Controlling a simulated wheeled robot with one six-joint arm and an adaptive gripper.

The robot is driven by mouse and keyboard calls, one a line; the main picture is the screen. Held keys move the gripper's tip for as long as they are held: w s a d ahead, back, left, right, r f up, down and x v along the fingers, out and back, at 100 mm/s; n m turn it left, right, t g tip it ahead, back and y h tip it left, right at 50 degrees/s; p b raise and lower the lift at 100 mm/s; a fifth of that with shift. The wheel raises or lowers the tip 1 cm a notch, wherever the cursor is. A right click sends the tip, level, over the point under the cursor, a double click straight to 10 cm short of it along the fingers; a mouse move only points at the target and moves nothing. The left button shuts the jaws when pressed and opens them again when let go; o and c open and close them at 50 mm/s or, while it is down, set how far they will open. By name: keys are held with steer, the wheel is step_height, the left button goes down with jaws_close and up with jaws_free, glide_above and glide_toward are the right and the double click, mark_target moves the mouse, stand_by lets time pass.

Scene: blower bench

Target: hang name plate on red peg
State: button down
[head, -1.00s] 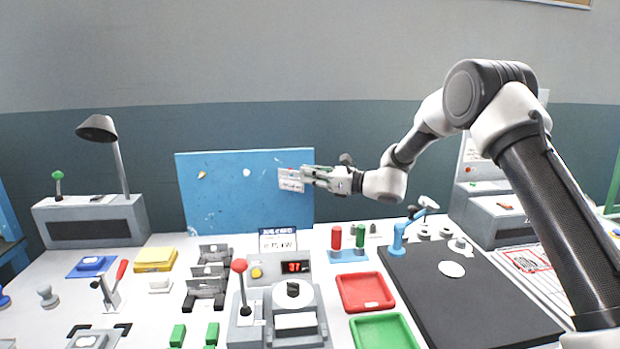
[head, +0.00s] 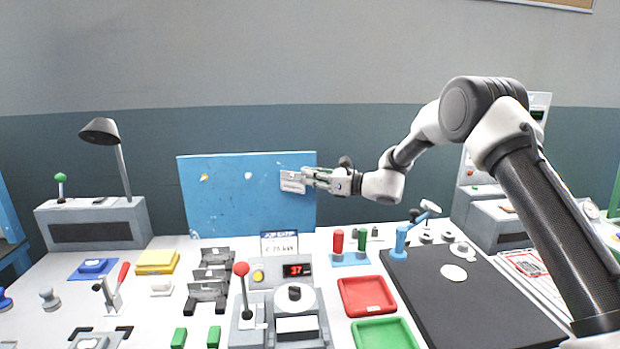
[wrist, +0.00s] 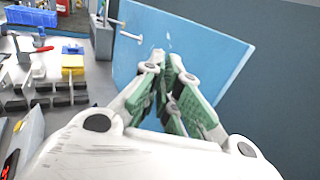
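The name plate (head: 292,182) is a small pale plate in front of the right part of the blue board (head: 222,215). My gripper (head: 306,175) reaches it from the right, with its fingertips at the plate's right edge, and looks shut on it. In the wrist view the green-padded fingers (wrist: 168,66) are nearly together in front of the board; the plate cannot be made out clearly between them. The red peg is not visible now, and the plate covers part of the board. I cannot tell whether the plate touches a peg.
A yellow-orange peg (head: 203,177) and a white peg (head: 248,175) are on the board, left of the plate. Below are a display unit (head: 296,270), red and green handles (head: 338,241), a red tray (head: 366,296) and a green tray (head: 385,334). A lamp (head: 100,130) stands left.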

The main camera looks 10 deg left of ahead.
steer(key=c, duration=1.6)
jaws_free()
steer(key=shift+o, duration=0.2)
steer(key=shift+d, duration=0.1)
